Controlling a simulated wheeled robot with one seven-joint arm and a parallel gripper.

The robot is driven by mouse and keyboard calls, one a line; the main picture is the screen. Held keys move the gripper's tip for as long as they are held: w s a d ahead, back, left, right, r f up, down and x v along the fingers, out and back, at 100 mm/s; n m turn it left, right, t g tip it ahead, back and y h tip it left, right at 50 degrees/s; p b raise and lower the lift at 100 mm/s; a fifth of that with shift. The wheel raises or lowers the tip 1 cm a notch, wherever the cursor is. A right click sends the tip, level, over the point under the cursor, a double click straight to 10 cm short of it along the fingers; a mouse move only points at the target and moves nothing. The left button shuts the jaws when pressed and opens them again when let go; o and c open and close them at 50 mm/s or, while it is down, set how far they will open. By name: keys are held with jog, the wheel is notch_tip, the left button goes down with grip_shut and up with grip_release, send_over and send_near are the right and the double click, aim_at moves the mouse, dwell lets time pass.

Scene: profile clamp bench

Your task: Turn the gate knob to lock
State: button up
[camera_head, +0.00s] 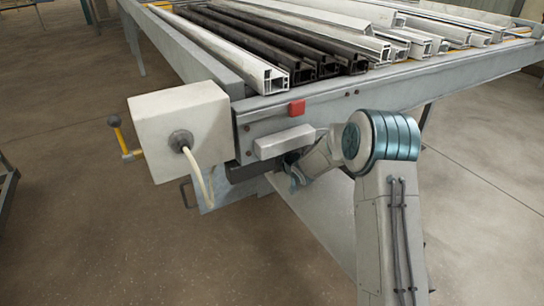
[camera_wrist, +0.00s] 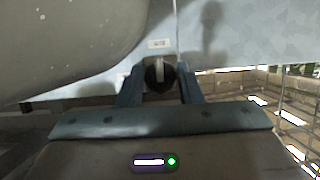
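The gate knob (camera_wrist: 154,79) is a dark round knob with a pale upright bar on its face. In the wrist view it sits on a grey panel, under a small white label (camera_wrist: 159,43). My gripper (camera_wrist: 160,70) has one finger on each side of the knob. The fingers are apart, and I cannot tell whether they touch it. In the head view my gripper (camera_head: 292,170) is low under the front edge of the bench, and the knob is hidden there. The knob label's text is too small to read.
The bench (camera_head: 390,86) carries white and black profiles. Open floor lies to the left.

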jog(key=o, duration=0.4)
jog(key=shift+f, duration=0.1)
jog(key=shift+d, duration=0.1)
jog(key=p+v, duration=0.1)
jog(key=v, duration=1.2)
jog(key=shift+s+d, duration=0.1)
jog(key=shift+s, duration=0.2)
jog(key=shift+d, duration=0.1)
